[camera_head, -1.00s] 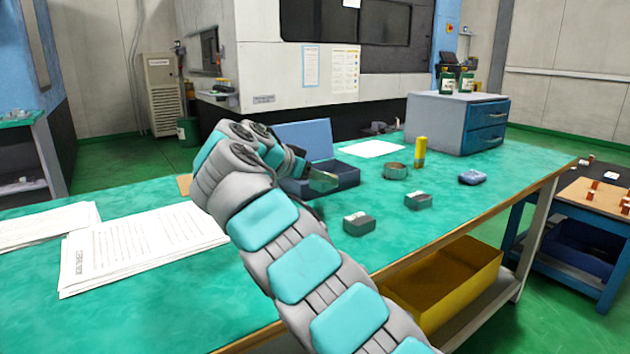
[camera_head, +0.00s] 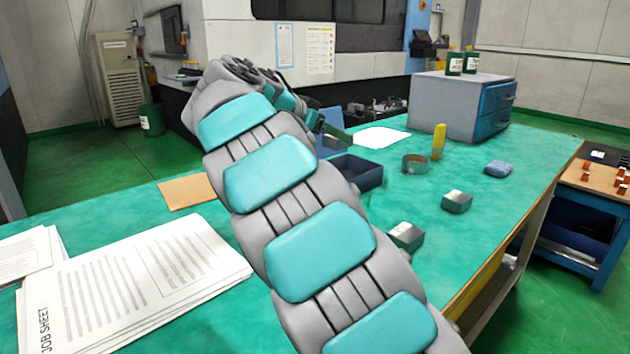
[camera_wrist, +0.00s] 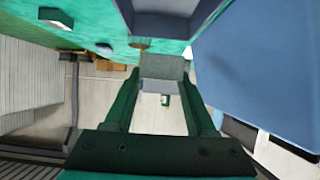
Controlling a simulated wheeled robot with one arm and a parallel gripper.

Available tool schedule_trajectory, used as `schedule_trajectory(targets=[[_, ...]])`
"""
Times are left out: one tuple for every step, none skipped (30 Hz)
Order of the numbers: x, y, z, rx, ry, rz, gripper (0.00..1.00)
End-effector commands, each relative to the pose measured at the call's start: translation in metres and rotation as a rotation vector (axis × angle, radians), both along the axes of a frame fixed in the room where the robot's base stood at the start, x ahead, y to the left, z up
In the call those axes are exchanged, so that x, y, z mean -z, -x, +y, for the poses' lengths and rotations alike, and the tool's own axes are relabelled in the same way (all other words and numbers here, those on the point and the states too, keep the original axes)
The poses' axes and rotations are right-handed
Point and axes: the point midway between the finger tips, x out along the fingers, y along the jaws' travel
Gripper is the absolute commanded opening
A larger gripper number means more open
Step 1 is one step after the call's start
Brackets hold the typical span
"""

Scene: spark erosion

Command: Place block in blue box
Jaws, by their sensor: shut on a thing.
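The dark blue box (camera_head: 365,176) stands on the green bench with its lighter blue lid (camera_head: 328,122) raised behind it. In the wrist view the box (camera_wrist: 165,28) is at the top and the lid (camera_wrist: 265,60) fills the right. My gripper (camera_head: 335,133) is near the lid, above and left of the box's open part, partly hidden by my arm. In the wrist view my gripper (camera_wrist: 163,85) is shut on a grey block (camera_wrist: 164,67), held between its two green fingers. The block is apart from the bench. Two similar grey blocks, a near one (camera_head: 406,236) and a far one (camera_head: 456,202), lie on the bench.
A drawer cabinet (camera_head: 445,105) stands behind. Job sheets (camera_head: 140,280) cover the left front. Bench between blocks and ring is clear.

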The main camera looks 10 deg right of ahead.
Motion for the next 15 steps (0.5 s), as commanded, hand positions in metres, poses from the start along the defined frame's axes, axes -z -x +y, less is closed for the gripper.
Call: schedule_trajectory(targets=[[0.007,0.001,-0.001,0.002,0.001,0.002,0.0],[0.011,0.001,-0.001,0.003,0.002,0.002,0.0],[0.017,0.001,-0.001,0.004,0.001,0.003,0.0],[0.022,0.001,-0.001,0.003,0.001,0.004,0.0],[0.028,0.001,-0.001,0.003,0.001,0.004,0.0],[0.034,0.001,0.0,0.001,0.002,0.002,0.0],[0.039,0.001,0.0,0.0,0.001,0.002,0.0],[0.044,0.0,0.0,-0.001,0.002,0.003,0.0],[0.05,0.001,0.0,0.0,0.002,0.003,0.0],[0.053,0.001,-0.001,0.001,0.002,0.002,0.0],[0.055,0.001,-0.001,0.001,0.002,0.002,0.0],[0.057,0.0,-0.001,0.001,0.001,0.002,0.0],[0.059,0.0,0.0,0.001,0.001,0.002,0.0],[0.061,0.0,0.0,0.001,0.001,0.002,0.0],[0.064,0.001,0.0,0.001,0.0,0.0,0.0]])
